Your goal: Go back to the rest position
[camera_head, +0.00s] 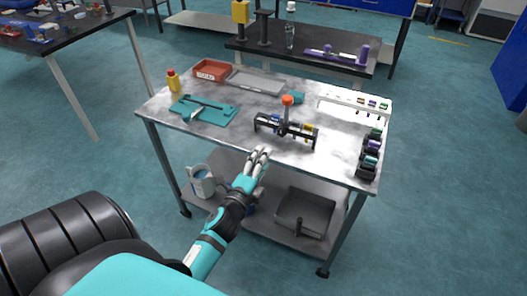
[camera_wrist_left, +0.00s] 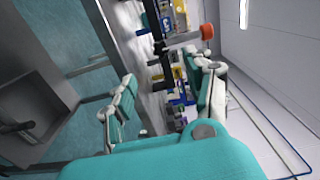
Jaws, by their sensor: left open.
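My left gripper (camera_head: 259,156) reaches in from the lower left in the head view, at the front edge of the grey metal cart (camera_head: 225,143). Its fingers point toward a black rack (camera_head: 285,130) with small coloured parts and an orange-topped post (camera_head: 288,101). In the left wrist view the teal fingers of the left gripper (camera_wrist_left: 172,75) are spread apart with nothing held between them. The rack shows beyond them, with the orange knob (camera_wrist_left: 207,31) at the top. My right gripper is in neither view.
The cart top also bears a teal plate (camera_head: 205,111), a yellow bottle (camera_head: 173,82), a red tray (camera_head: 210,71), a grey tray (camera_head: 258,80), a white rack (camera_head: 352,103) and dark bins (camera_head: 367,165). A grey bin (camera_head: 304,213) sits on the lower shelf. Open floor lies in front.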

